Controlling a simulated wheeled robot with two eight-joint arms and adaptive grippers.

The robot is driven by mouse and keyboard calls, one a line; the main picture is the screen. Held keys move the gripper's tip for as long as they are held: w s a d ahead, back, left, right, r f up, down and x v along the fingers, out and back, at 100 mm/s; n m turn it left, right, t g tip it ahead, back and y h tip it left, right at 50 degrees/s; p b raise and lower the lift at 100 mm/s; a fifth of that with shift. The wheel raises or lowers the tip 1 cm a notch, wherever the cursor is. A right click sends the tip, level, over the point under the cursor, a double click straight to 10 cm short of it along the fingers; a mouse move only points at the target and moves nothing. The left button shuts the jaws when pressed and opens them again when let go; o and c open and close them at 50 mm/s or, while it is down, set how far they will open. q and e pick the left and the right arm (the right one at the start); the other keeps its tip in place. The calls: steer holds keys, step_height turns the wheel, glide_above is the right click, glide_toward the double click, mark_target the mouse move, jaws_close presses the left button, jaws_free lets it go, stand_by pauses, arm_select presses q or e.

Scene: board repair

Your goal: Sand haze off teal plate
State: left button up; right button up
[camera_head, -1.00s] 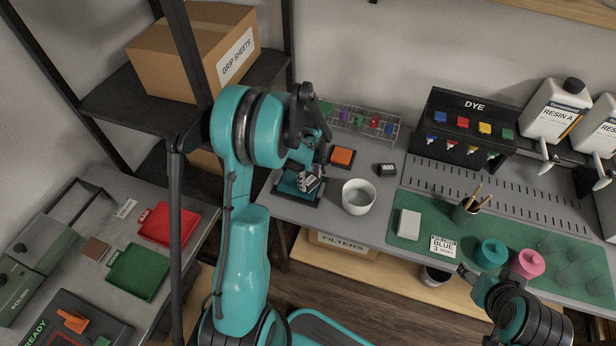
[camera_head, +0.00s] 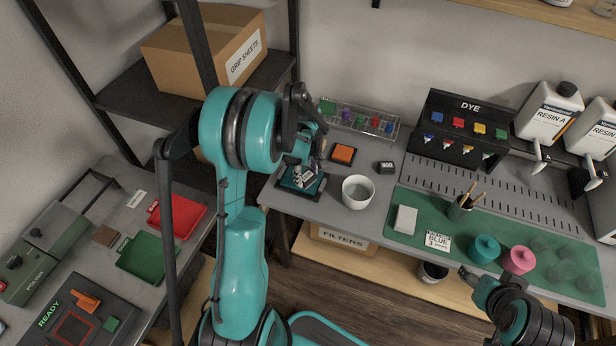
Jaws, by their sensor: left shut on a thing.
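The teal plate (camera_head: 315,187) lies in a black holder at the left end of the main bench, partly hidden by my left gripper. My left gripper (camera_head: 304,177) points down at the plate, low over it or touching it. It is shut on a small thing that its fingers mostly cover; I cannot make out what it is. Any haze on the plate is too small to see. My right gripper (camera_head: 472,276) is at the lower right, in front of the bench edge and away from the plate; its fingers are too small to judge.
An orange block (camera_head: 343,154) and a white bowl (camera_head: 357,192) stand right of the plate. A clear rack (camera_head: 358,118) is behind. A green mat (camera_head: 405,236) carries a white block, jars and a brush cup. Red (camera_head: 178,216) and green (camera_head: 147,258) trays lie on the left bench.

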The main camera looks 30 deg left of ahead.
arm_select(q)
steer(key=shift+r+p, duration=0.8)
steer(key=shift+r, duration=0.75)
